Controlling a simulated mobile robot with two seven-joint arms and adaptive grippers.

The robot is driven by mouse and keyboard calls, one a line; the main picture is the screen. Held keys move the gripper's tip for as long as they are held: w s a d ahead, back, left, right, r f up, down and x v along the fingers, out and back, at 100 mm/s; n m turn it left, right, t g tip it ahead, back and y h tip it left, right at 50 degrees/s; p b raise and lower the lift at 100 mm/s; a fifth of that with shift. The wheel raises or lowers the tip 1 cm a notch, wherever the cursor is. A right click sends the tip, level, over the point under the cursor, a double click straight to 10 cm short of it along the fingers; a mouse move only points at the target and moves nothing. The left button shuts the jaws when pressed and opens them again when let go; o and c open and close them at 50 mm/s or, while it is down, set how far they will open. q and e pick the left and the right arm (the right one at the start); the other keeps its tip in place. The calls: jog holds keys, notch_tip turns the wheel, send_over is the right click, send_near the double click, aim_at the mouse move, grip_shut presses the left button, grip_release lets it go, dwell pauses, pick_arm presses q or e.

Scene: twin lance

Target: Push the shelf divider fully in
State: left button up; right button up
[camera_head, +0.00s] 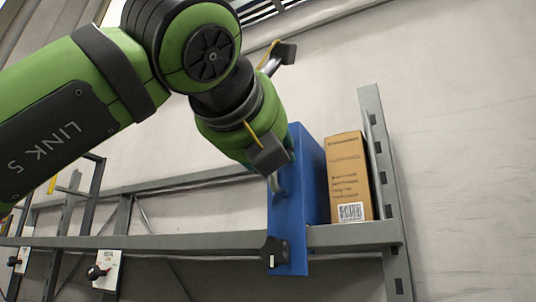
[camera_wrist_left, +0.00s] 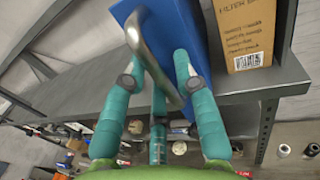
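The blue shelf divider (camera_head: 312,175) stands upright on the grey shelf, left of a cardboard box, and its front sticks out past the shelf's front edge. In the left wrist view the divider (camera_wrist_left: 190,30) fills the upper middle, with a curved metal handle (camera_wrist_left: 150,55) on its front. My left gripper (camera_wrist_left: 160,75) has its teal fingers spread around the handle, one each side and one below; I cannot tell whether they touch it. In the head view my green left arm hides most of this gripper (camera_head: 278,172). My right gripper is not in view.
The cardboard box (camera_head: 349,178) stands close right of the divider, beside the shelf's end upright (camera_head: 386,190). A black knob (camera_head: 273,252) sits low on the divider's front. The shelf (camera_head: 190,242) left of the divider looks clear. White plates with knobs (camera_head: 103,271) hang below its edge.

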pick_arm(q)
jog(key=shift+d, duration=0.1)
jog(key=v, duration=1.2)
jog(key=shift+s, duration=0.1)
